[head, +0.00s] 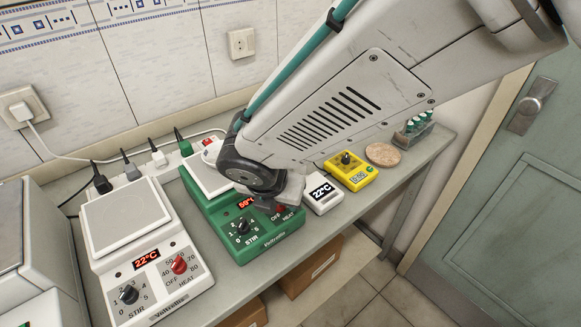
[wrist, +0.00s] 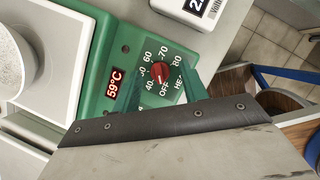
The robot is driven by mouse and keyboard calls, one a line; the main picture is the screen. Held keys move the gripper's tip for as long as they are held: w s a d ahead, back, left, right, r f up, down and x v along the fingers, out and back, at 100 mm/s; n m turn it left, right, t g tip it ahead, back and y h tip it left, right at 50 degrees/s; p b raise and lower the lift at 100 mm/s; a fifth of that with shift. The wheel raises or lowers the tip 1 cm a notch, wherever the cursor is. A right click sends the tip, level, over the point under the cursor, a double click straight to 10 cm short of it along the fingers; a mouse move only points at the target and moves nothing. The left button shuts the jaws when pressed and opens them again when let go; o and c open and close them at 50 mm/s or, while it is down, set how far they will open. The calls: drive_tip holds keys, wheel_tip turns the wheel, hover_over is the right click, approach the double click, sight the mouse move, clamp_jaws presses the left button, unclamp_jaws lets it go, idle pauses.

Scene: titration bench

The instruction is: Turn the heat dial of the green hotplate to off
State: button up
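The green hotplate (head: 240,250) stands mid-bench, its plate and panel partly hidden by my arm. Its lit display (wrist: 114,90) reads 59°C in the wrist view. Its red heat dial (wrist: 161,75) sits on the green panel among printed numbers and OFF; in the head view the dial (head: 281,209) is partly hidden. I cannot read its exact setting.
A white hotplate (head: 122,245) with its own red dial stands left. A small white device (head: 322,194), a yellow device (head: 350,172) and a cork disc (head: 382,155) are to the right. A rack of vials (head: 416,130) stands at the far end. Cables run along the wall.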

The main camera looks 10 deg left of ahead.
drive_tip(key=v, duration=0.7)
drive_tip(key=shift+s+r, duration=0.2)
drive_tip(key=shift+r, duration=0.15)
